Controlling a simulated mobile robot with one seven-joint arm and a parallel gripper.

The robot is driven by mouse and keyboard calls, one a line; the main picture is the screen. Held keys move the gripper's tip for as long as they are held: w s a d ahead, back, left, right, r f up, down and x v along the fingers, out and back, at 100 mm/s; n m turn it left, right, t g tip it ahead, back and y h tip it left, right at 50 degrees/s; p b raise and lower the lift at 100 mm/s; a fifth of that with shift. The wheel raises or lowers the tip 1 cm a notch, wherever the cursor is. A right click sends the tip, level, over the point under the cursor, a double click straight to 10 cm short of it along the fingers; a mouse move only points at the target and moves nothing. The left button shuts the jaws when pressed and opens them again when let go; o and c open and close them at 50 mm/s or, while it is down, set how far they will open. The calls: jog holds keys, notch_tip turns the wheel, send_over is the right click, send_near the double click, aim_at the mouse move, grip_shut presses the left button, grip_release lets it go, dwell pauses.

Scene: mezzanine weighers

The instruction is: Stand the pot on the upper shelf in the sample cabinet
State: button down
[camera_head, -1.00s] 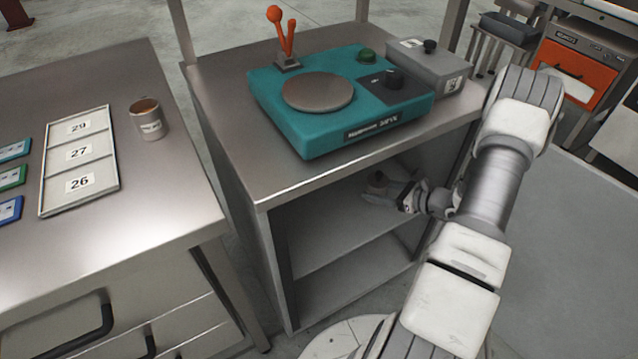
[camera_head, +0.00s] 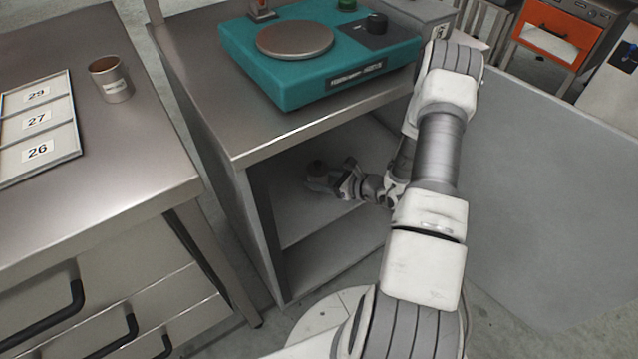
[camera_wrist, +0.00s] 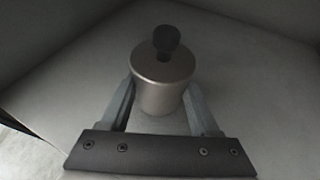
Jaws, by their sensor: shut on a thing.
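The pot (camera_wrist: 163,85) is a small metal cylinder with a dark round knob on its lid, upright in the wrist view. My gripper (camera_wrist: 161,100) has one finger on each side of it and is shut on it. In the head view my gripper (camera_head: 318,182) is inside the open cabinet (camera_head: 262,225), above the upper shelf (camera_head: 310,222), with the pot (camera_head: 317,168) small and dark at its tip. The wrist view shows a pale surface beneath the pot. I cannot tell whether the pot's base touches it.
A teal weigher (camera_head: 315,62) with a round pan stands on the cabinet top. A cup (camera_head: 110,80) and a numbered tray (camera_head: 38,150) are on the left bench. The cabinet's side walls and top edge lie close around my arm. The lower compartment (camera_head: 335,265) looks empty.

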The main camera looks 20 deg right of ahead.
jog(key=shift+f, duration=0.8)
jog(key=shift+r, duration=0.1)
jog(key=shift+c, duration=0.6)
grip_release()
jog(key=shift+f, duration=0.2)
jog(key=shift+r, duration=0.15)
jog(key=p+v, duration=0.3)
jog(key=v, duration=0.7)
jog(key=shift+s+d+r, duration=0.35)
jog(key=shift+s+d, duration=0.15)
jog(key=shift+s, duration=0.3)
